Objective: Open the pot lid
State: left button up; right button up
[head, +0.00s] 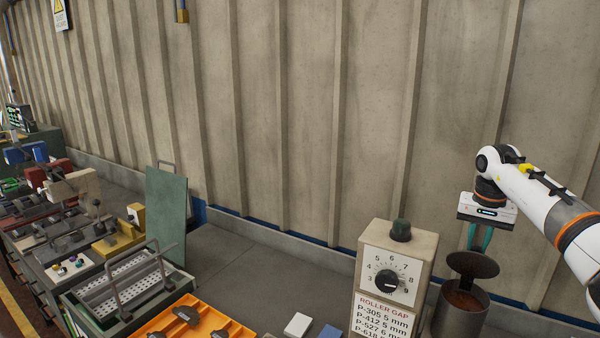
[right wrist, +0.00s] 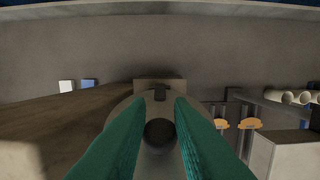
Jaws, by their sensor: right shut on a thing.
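A dark grey pot (head: 460,322) stands at the lower right of the head view, with brown contents (head: 464,301) showing through its open top. Its dark round lid (head: 472,266) is above the rim, tilted, with a gap between lid and rim at the front. Whether its far edge touches the pot is hard to tell. My right gripper (head: 478,248) points down with its green fingers shut on the lid at its top. In the right wrist view a dark round knob (right wrist: 159,132) sits between the fingers. My left gripper is not in view.
A beige roller gap box (head: 397,247) with a dial and dark top knob stands just left of the pot. An orange tray (head: 205,322) with dark parts, a white block (head: 297,325) and a blue block (head: 330,332) lie further left. The wall is close behind.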

aim_at(477, 252)
jog(key=shift+w+d, duration=0.1)
jog(key=shift+w, duration=0.05)
jog(key=shift+w+d, duration=0.1)
grip_shut()
jog(key=shift+s+a+f+b, duration=0.1)
jog(key=shift+s+a+b, duration=0.15)
jog(key=shift+s+b, duration=0.05)
jog(key=shift+s+a+f+b, duration=0.3)
jog(key=shift+s+f+b, duration=0.25)
jog(key=shift+b, duration=0.25)
jog(key=shift+s+a+f+b, duration=0.1)
jog(key=shift+s+a+b, duration=0.1)
jog(key=shift+s+b, duration=0.2)
jog(key=shift+s+a+f+b, duration=0.3)
jog(key=shift+s+b, duration=0.15)
jog(key=shift+s+a+f+b, duration=0.25)
jog(key=shift+s+a+b, duration=0.05)
jog(key=shift+s+b, duration=0.15)
pick_arm(q)
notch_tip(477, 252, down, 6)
jog(key=b, duration=0.1)
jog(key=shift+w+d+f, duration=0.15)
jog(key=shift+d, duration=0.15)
pick_arm(e)
jog(key=shift+s+a+f+g, duration=0.2)
jog(key=shift+s+a+f, duration=0.15)
jog(key=shift+s, duration=0.2)
jog(key=shift+s+a+f+g, duration=0.2)
jog(key=shift+s+a, duration=0.2)
jog(key=shift+s, duration=0.15)
